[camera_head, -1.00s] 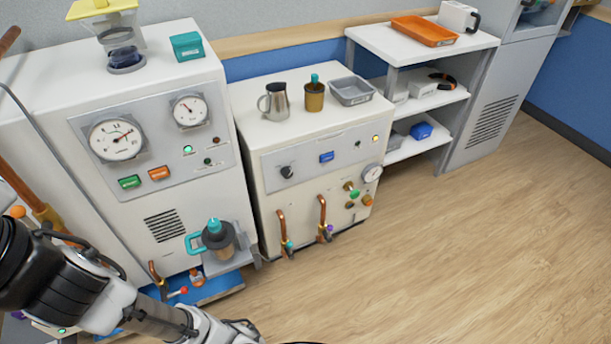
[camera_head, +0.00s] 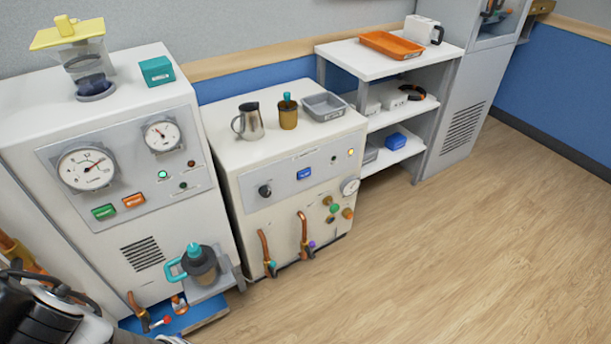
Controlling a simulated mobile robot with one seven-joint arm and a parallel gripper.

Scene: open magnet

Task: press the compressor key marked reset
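A white middle cabinet (camera_head: 225,150) has a grey front panel with a blue key (camera_head: 304,173), a dark knob (camera_head: 265,191) and a small lit yellow lamp (camera_head: 351,152). A taller white cabinet (camera_head: 120,215) at the left carries a green key (camera_head: 104,212) and an orange key (camera_head: 133,201) below two round gauges. The lettering on keys and panels is too small to read, so I cannot tell which key is marked reset. My arm shows only at the lower left corner. My gripper is outside the view.
A dark jug with a teal handle (camera_head: 202,265) juts from the left cabinet. The wooden floor (camera_head: 440,250) at right is clear.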

